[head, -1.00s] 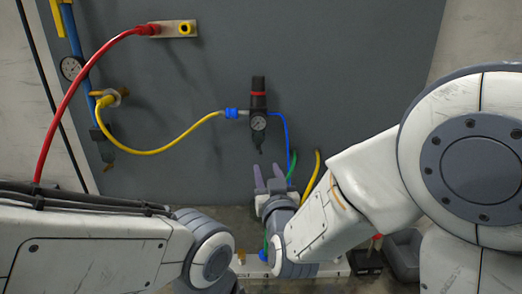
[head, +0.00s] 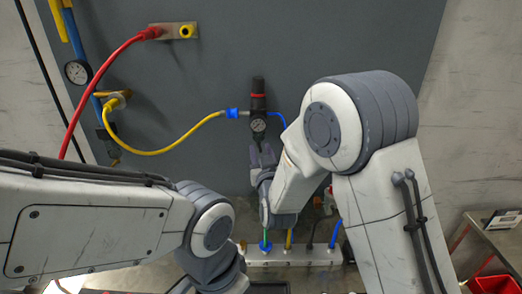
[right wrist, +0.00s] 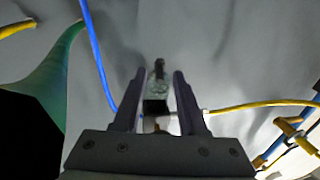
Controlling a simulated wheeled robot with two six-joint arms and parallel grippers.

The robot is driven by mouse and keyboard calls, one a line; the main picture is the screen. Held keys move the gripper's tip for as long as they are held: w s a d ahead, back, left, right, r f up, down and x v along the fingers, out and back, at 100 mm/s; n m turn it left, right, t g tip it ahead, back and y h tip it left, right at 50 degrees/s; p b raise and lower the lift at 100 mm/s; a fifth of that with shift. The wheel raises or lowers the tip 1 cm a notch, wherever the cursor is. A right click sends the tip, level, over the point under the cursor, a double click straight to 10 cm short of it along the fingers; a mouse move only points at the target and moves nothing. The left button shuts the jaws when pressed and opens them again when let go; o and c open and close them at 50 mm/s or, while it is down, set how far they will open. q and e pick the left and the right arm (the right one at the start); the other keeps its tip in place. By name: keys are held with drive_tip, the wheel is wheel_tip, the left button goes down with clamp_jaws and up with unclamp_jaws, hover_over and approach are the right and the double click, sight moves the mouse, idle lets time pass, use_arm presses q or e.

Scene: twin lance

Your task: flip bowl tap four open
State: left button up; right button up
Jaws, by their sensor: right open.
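A black regulator (head: 258,100) with a red band and a round gauge (head: 258,125) is fixed on the grey panel. Its short lower end, the bowl and tap, is partly hidden behind my right fingers in the head view. My right gripper (head: 262,152) is just below the gauge, fingers pointing up, open. In the right wrist view the regulator's clear and dark bowl part (right wrist: 156,92) shows between the two open fingers (right wrist: 157,75), with a small dark tip at its end. I cannot tell whether they touch it. The tap's lever position is not clear. My left gripper is out of view.
A yellow hose (head: 190,140) joins the regulator from the left, and a blue hose (head: 277,117) runs from its right side. A red hose (head: 100,80) arcs at the upper left. A pale manifold (head: 290,255) with several hoses sits below. A red-framed cart (head: 490,240) stands right.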

clamp_jaws()
